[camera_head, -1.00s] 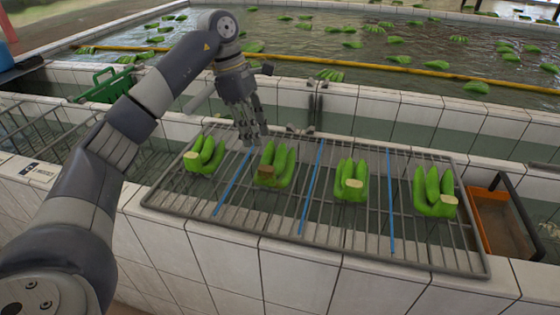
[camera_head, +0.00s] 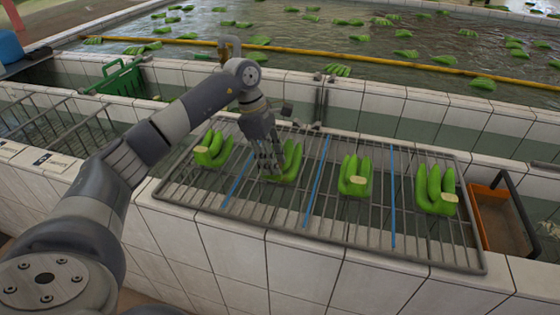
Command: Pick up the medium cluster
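Several green banana clusters sit in a row on a wire rack (camera_head: 275,226), parted by blue strips. In the row are a far-left cluster (camera_head: 213,151), a second one (camera_head: 291,164), a third (camera_head: 356,179) and a far-right one (camera_head: 436,192). They look close in size; I cannot tell for sure which is the medium one. My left gripper (camera_head: 268,164) points down at the second cluster and covers its left part. Its fingers overlap the cluster; whether they touch or close on it is not clear. My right gripper is not in view.
The rack lies on a white tiled ledge. An orange tray (camera_head: 500,222) with a dark handle stands right of it. A green crate (camera_head: 113,85) is at the back left. Behind the wall, a water basin (camera_head: 330,48) holds many floating clusters, with a yellow pipe (camera_head: 390,63) across it.

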